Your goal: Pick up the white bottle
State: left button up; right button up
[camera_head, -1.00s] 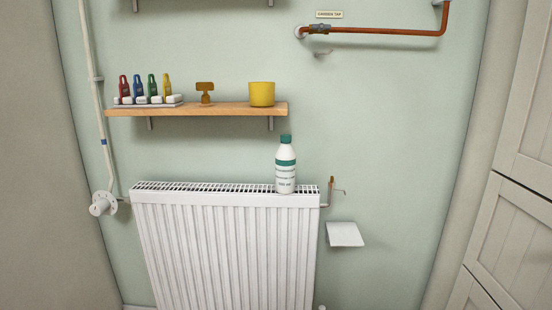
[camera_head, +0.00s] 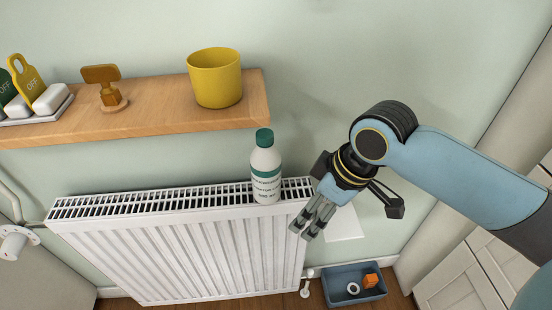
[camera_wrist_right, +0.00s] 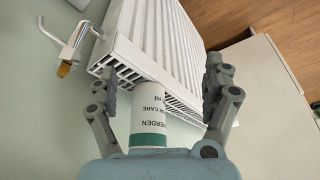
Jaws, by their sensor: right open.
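The white bottle (camera_head: 266,170) has a green cap and a green band. It stands upright on top of the white radiator (camera_head: 190,235), near its right end. My right gripper (camera_head: 308,222) is to the right of the bottle in the head view, in front of the radiator's right end, and points down and to the left. In the right wrist view the gripper (camera_wrist_right: 160,95) is open, with the bottle (camera_wrist_right: 148,110) showing between its two fingers. The bottle's cap end is hidden there by the gripper's body. My left gripper is out of view.
A wooden shelf (camera_head: 150,110) above the radiator holds a yellow pot (camera_head: 215,78), a brown stand (camera_head: 104,88) and tagged items at the left. A small white wall ledge (camera_head: 343,224) is behind my right gripper. A blue tray (camera_head: 335,302) sits on the floor.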

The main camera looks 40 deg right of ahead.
aim_at(265, 161)
jog(key=w+d+r+n+y+p, duration=0.2)
jog(key=w+d+r+n+y, duration=0.15)
jog(key=w+r+n, duration=0.7)
jog(key=a+m, duration=0.1)
jog(key=a+f+m, duration=0.1)
jog(key=a+m, duration=0.1)
jog(key=shift+a+f+m+y+b, duration=0.15)
jog(key=shift+f+m+y+b, duration=0.15)
jog(key=shift+b, duration=0.1)
jog(key=x, duration=0.5)
jog(key=shift+s+a+f, duration=0.1)
jog(key=shift+a+f, duration=0.05)
jog(key=shift+f, duration=0.2)
jog(key=shift+c, duration=0.4)
jog(key=c, duration=1.6)
grip_shut()
jog(key=shift+r, duration=0.15)
